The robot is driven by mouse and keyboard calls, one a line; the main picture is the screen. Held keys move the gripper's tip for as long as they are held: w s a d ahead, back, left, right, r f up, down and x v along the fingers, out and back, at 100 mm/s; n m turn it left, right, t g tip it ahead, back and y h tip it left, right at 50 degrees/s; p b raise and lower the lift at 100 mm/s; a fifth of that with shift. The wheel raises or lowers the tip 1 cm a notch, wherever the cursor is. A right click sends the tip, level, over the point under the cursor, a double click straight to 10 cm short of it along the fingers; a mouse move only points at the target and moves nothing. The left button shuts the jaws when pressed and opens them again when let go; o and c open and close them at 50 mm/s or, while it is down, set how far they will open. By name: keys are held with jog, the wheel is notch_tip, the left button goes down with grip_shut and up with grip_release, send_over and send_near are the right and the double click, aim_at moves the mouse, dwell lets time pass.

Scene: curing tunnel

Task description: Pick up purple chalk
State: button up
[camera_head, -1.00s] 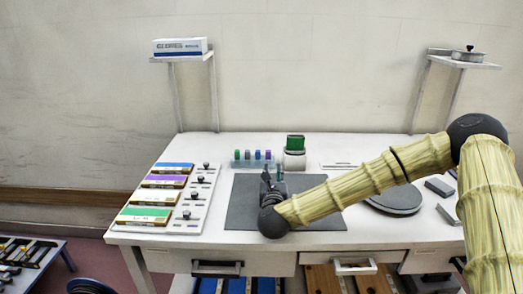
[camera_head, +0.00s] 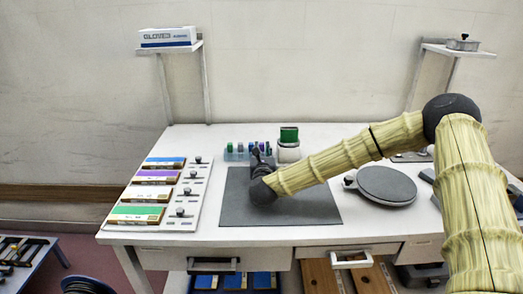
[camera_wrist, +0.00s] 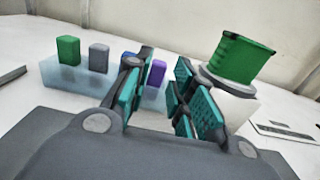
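The purple chalk (camera_wrist: 157,74) stands upright in a translucent light-blue holder (camera_wrist: 65,76) at the back of the table. In the wrist view it shows between the two teal-padded fingers of my gripper (camera_wrist: 163,82), beyond the fingertips or near them; I cannot tell whether they touch it. My gripper is open and empty. Green (camera_wrist: 68,50), grey (camera_wrist: 98,57) and blue chalks stand in the same holder to the left, the blue one partly hidden by the left finger. In the head view my gripper (camera_head: 260,158) is just in front of the holder (camera_head: 232,156).
A green block on a white stand (camera_head: 288,150) is close to the right of the chalks. A grey mat (camera_head: 300,207) lies in front, mostly clear. A round grey disc (camera_head: 386,186) is to the right. Coloured boxes (camera_head: 140,214) line the left.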

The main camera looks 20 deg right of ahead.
aim_at(262, 145)
jog(key=shift+x, duration=1.7)
jog(key=c, duration=0.5)
jog(key=shift+o, duration=0.2)
